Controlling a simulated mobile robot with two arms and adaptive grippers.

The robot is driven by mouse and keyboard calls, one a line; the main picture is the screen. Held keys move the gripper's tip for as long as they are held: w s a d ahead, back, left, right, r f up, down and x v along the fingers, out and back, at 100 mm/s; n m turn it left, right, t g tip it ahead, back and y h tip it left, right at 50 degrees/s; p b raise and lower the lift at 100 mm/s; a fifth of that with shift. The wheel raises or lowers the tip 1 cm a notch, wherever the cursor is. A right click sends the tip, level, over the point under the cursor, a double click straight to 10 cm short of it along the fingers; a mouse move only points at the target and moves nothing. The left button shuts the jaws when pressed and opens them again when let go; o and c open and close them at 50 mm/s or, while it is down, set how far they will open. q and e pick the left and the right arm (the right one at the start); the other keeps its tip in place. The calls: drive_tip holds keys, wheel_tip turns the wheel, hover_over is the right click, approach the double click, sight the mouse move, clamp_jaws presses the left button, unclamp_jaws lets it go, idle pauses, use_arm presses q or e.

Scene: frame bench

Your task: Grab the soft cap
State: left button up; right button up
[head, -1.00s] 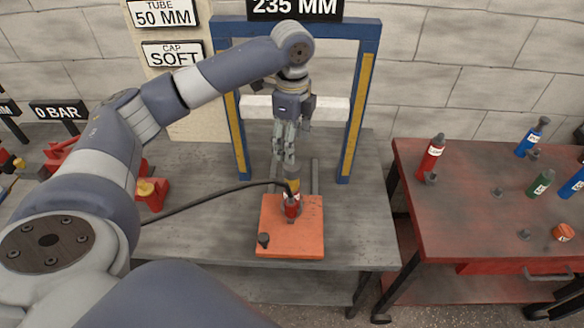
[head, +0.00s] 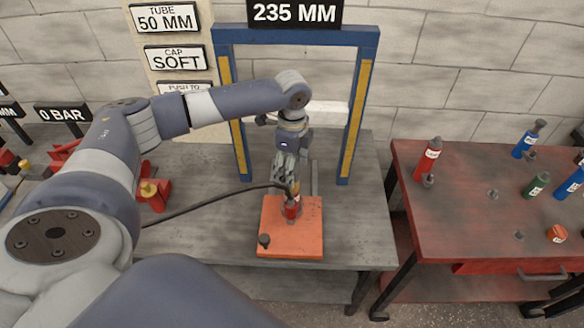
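A sign on the wall board (head: 177,58) reads "CAP SOFT". I cannot tell which loose piece is the soft cap. Several small dark caps lie on the red table (head: 445,205), with an orange one (head: 557,233) at its right. A small red cylinder (head: 292,207) stands on the orange plate (head: 290,240), with a black hose at its top and a dark knob (head: 264,240) at the plate's front left corner. My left gripper (head: 287,180) points down just above the cylinder's top. Its fingers are too small to tell open from shut, and any contact is unclear. My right gripper is out of view.
A blue and yellow frame (head: 355,110) stands around and behind my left gripper, under a "235 MM" sign. Red (head: 428,160), blue (head: 530,138) and green (head: 537,185) cylinders are on the red table. A gap separates it from the grey bench (head: 350,225).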

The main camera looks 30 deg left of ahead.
use_arm(q)
drive_tip(key=shift+f, duration=0.3)
drive_tip(key=c, duration=1.2)
drive_tip(key=shift+c, duration=0.2)
drive_tip(key=shift+r, duration=0.2)
